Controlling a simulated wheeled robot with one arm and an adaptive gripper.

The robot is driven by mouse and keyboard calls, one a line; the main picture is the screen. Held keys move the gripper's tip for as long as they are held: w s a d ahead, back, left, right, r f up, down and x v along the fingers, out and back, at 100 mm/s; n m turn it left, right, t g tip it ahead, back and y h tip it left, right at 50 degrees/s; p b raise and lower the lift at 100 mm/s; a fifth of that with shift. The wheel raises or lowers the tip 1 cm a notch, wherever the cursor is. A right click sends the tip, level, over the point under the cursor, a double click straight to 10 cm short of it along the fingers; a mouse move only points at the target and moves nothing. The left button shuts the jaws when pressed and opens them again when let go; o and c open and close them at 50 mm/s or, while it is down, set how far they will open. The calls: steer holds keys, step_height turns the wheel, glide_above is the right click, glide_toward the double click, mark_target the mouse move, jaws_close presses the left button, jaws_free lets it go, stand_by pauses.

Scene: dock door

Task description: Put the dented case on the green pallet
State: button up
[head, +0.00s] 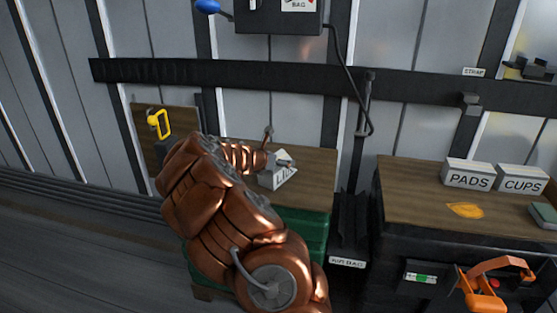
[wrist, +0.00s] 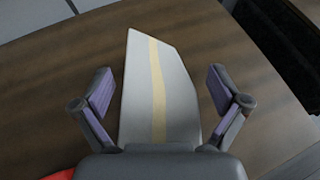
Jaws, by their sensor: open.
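In the wrist view a pale grey case-like block (wrist: 137,85) with a yellow stripe lies on a brown wooden top. Its outline is slanted at the far end; I cannot tell whether that is a dent. My gripper (wrist: 160,92) is open, with one finger on each side of the block and gaps between. In the head view my gripper (head: 278,157) is over a wooden top, beside a grey-white lettered box (head: 277,180), partly hidden by my arm. A green body (head: 308,232) is under that top; I cannot tell whether it is the green pallet.
A dark bin (head: 348,225) stands between. A red thing (wrist: 60,174) shows near my gripper.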

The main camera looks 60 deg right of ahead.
steer(key=p+v, duration=0.1)
steer(key=v, duration=1.1)
steer(key=shift+a+r, duration=0.1)
steer(key=s+a+f+m+g+y, duration=0.1)
steer(key=s+a+m+y, duration=0.3)
steer(key=s+a, duration=0.5)
steer(key=s+a+f+m+g+y, duration=0.1)
steer(key=s+a+m+y, duration=0.3)
steer(key=a, duration=1.7)
steer(key=s+a+f+m+g+y, duration=0.1)
steer(key=s+a+f+m+y, duration=0.2)
steer(key=s+a+m, duration=0.7)
steer(key=s+a+y, duration=0.1)
steer(key=s+a, duration=0.2)
steer(key=a, duration=0.2)
steer(key=shift+s+a+y, duration=0.3)
steer(key=shift+a+y, duration=0.05)
steer(key=shift+y, duration=0.05)
